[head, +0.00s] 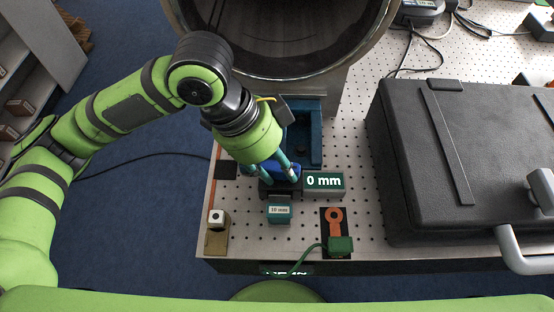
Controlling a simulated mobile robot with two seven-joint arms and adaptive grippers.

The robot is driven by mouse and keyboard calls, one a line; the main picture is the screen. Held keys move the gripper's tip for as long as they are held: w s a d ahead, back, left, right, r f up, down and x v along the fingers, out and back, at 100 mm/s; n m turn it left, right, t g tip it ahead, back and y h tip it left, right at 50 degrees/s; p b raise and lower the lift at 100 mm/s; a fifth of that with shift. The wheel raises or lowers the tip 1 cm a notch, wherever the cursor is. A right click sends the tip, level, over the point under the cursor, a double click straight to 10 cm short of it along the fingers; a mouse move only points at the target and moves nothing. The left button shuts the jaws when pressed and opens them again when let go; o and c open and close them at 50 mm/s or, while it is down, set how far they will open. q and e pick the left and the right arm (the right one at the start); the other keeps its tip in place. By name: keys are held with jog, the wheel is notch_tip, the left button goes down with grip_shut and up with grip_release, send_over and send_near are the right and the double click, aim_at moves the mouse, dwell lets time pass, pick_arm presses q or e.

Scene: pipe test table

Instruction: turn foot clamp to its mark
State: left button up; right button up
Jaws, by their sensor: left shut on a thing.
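My left gripper (287,172) reaches down from the left arm, its fingers on a blue part (293,171) at the left end of a dark grey block with a "0 mm" display (323,181). The gripper is shut on the blue part and hides much of it. I cannot tell for sure whether the blue part is the foot clamp, and I see no clear mark for it. An orange ring-ended piece (334,217) lies on a black plate nearer the front edge. My right gripper is not in view.
A teal "10 mm" block (279,210) stands just in front. A green connector (340,245) with a cable sits at the front edge. A large pipe (345,62) stands behind; a black case (415,165) fills the right.

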pick_arm(q)
jog(key=m+g+p, duration=0.1)
jog(key=m+p, duration=0.2)
jog(key=shift+r, duration=0.2)
jog(key=shift+m+g+y+p, duration=0.3)
jog(key=shift+m+g+p, duration=0.3)
jog(key=shift+m, duration=0.4)
jog(key=m+p, duration=0.1)
jog(key=m, duration=0.1)
jog(key=shift+w+f+m+g+y+p, duration=0.1)
jog(key=shift+w+m+g+y+p, duration=0.05)
jog(key=shift+m+g+y+p, duration=0.2)
jog(key=m, duration=0.2)
jog(key=m+g+y+p, duration=0.1)
jog(key=m, duration=0.1)
jog(key=shift+w+f+m+y, duration=0.1)
jog(key=shift+w+m+y, duration=0.1)
jog(key=shift+m+y, duration=0.05)
jog(key=m+y, duration=0.1)
jog(key=m, duration=0.3)
jog(key=shift+w+m+y, duration=0.15)
jog(key=shift+m+y, duration=0.25)
jog(key=o, duration=1.2)
jog(key=shift+a, duration=0.1)
